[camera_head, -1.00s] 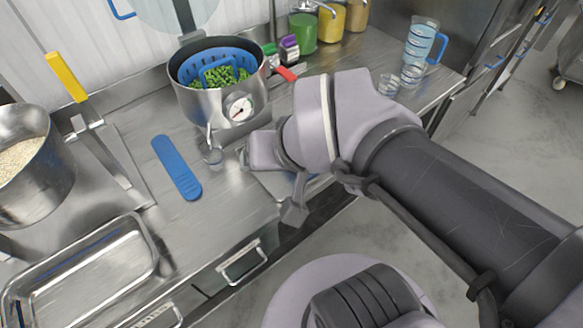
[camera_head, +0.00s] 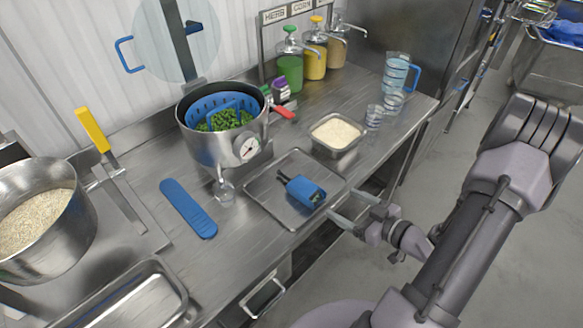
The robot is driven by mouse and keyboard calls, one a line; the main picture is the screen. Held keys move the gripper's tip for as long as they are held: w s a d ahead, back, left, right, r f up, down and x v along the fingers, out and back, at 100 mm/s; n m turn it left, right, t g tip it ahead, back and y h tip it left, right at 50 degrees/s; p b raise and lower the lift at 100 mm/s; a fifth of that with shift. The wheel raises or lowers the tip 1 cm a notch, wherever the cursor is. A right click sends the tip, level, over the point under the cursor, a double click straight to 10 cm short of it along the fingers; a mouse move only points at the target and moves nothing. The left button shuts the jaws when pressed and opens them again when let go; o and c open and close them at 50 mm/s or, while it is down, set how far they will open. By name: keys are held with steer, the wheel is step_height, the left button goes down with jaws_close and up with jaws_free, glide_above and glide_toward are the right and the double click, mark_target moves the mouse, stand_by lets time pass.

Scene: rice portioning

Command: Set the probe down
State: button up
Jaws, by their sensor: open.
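The probe (camera_head: 305,191), a blue handheld body with dark thin parts at its left end, lies on a shallow metal tray (camera_head: 263,203) on the counter. My gripper (camera_head: 350,208) is open and empty just right of the tray, at the counter's front edge. Its two pale fingers point left towards the probe, with a gap between them and it.
A steel pot (camera_head: 205,147) with a blue basket of green peas and a dial stands behind left. A pan of pale grains (camera_head: 336,146) sits behind the tray.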

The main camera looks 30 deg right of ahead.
steer(key=s+a+t+y, duration=0.2)
steer(key=a, duration=0.1)
steer(key=b, duration=0.3)
glide_toward(297, 181)
steer(key=shift+g, duration=0.3)
steer(key=x, duration=0.4)
steer(key=shift+s+a+f, duration=0.1)
steer(key=shift+a+f, duration=0.15)
steer(key=shift+a, duration=0.05)
steer(key=x, duration=0.2)
steer(key=b+x, duration=0.1)
steer(key=x, duration=0.3)
steer(key=shift+d+r+b, duration=0.2)
steer(key=shift+d+b, duration=0.1)
steer(key=shift+b, duration=0.1)
steer(key=shift+d+r, duration=0.1)
jaws_close()
